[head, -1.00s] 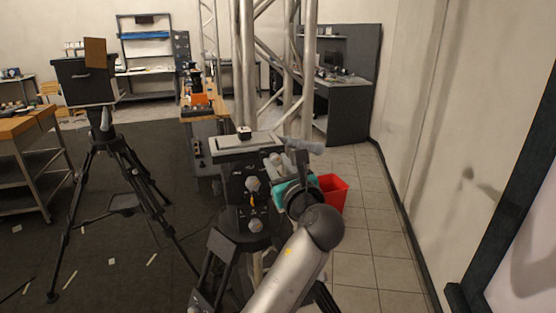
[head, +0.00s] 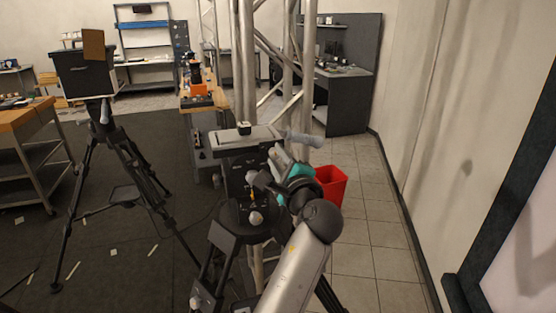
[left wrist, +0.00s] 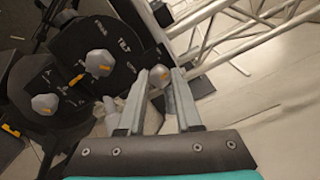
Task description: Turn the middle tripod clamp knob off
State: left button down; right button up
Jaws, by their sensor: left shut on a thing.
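The black tripod head (head: 233,180) carries grey knobs with orange marks. In the left wrist view a lower knob (left wrist: 45,103), a middle knob (left wrist: 100,62) beside the word TILT, and an end knob (left wrist: 158,76) show. In the head view two knobs show, an upper one (head: 251,177) and a lower one (head: 256,218). My left gripper (left wrist: 159,72), also in the head view (head: 274,157), has its fingers on both sides of the end knob. The middle knob is outside the fingers. In the head view the gripper hides the end knob. My right gripper is not seen.
A grey handle (head: 303,139) sticks out just beyond my gripper. Metal truss posts (head: 246,70) stand behind the tripod. A red bin (head: 331,186) is on the floor to the right. Another tripod (head: 108,150) stands at left.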

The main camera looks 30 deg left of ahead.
pick_arm(q)
jog(key=n+b, duration=0.1)
jog(key=n, duration=0.3)
jog(key=shift+n+b, duration=0.35)
jog(key=shift+n, duration=0.35)
jog(key=c, duration=0.6)
grip_release()
